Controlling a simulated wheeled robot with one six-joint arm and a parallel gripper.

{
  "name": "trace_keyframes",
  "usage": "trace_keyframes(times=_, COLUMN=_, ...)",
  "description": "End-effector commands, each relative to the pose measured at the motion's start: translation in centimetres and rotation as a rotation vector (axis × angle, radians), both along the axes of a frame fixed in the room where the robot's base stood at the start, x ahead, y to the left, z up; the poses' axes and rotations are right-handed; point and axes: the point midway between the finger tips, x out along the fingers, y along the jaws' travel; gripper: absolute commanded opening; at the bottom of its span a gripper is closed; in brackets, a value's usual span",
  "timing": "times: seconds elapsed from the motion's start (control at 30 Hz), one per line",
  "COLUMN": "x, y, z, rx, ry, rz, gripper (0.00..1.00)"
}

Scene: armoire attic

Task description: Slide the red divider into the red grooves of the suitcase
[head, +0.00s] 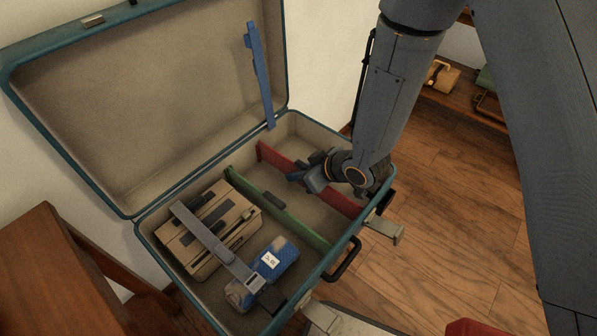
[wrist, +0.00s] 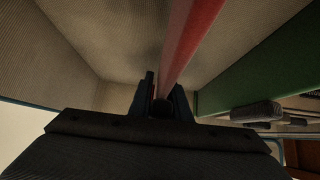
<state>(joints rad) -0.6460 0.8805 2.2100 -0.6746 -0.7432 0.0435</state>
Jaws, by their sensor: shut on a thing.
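The red divider (head: 278,157) stands on edge inside the open teal suitcase (head: 146,225), across its right part, and runs from the back wall toward the front wall. My gripper (head: 312,178) is shut on the red divider around the middle of its length and hides part of it. In the wrist view the red divider (wrist: 190,40) runs up from between the fingers (wrist: 163,98). The red grooves are not discernible, and I cannot tell whether the divider's ends sit in them.
A green divider (head: 295,222) stands left of the red one. A strapped tan box (head: 215,222) and a blue patterned item (head: 280,262) lie in the left part. A wooden table (head: 50,270) is at left.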

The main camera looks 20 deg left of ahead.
Motion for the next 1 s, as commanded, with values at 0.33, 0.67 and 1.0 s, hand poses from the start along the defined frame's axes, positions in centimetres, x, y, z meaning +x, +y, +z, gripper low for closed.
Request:
trace_keyframes(times=0.33, x=0.02, y=0.04, z=-0.81, rx=0.001, ry=-0.001, rz=0.001, gripper=0.0)
trace_keyframes(times=0.67, x=0.01, y=0.03, z=-1.07, rx=0.001, ry=-0.001, rz=0.001, gripper=0.39)
trace_keyframes(times=1.0, x=-0.09, y=-0.36, z=-0.7, rx=0.0, ry=0.0, rz=0.0, gripper=0.39)
